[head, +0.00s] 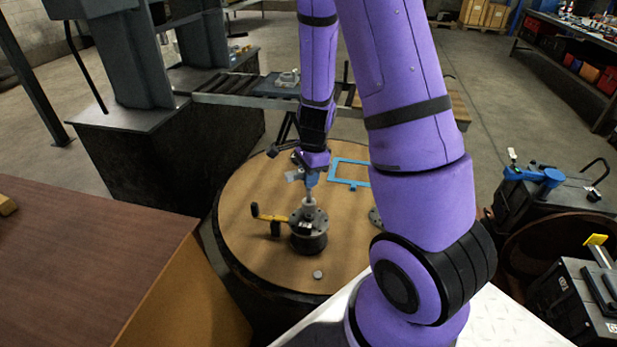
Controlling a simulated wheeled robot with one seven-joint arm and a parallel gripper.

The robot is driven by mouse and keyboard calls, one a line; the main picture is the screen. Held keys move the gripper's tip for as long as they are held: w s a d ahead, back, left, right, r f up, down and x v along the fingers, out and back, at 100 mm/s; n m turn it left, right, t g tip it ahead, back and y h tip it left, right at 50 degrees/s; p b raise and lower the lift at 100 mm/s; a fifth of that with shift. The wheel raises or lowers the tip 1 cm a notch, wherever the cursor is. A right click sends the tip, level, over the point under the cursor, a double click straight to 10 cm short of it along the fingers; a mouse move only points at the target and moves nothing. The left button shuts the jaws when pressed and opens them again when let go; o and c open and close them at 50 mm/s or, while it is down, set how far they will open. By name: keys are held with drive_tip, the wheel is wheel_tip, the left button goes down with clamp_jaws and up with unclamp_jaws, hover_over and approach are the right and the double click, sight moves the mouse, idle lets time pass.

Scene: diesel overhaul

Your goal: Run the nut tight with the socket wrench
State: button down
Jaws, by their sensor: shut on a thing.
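My gripper (310,176) points down over the round wooden table top. It is shut on the socket wrench, a small blue-grey tool (311,184) that shows only in part below the fingers. The tool stands roughly upright above the grey post of a flanged part (308,217) with a dark round base. The nut cannot be made out; it seems hidden at the tool's lower end. I cannot tell whether the socket is seated on it. A yellow and black handle (268,216) sticks out to the left of the flanged part.
A blue frame (350,173) lies on the round table (255,262) behind right. A small grey disc (318,274) lies near its front edge. A dark machine stands at back left, a brown bench (80,260) at front left. Tool cases (545,205) stand at right.

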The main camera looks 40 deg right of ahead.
drive_tip(key=shift+r, duration=0.1)
drive_tip(key=shift+r, duration=2.95)
drive_tip(key=shift+s, duration=0.1)
drive_tip(key=s+a, duration=0.2)
drive_tip(key=s, duration=0.4)
drive_tip(key=shift+s, duration=0.25)
drive_tip(key=shift+f, duration=0.1)
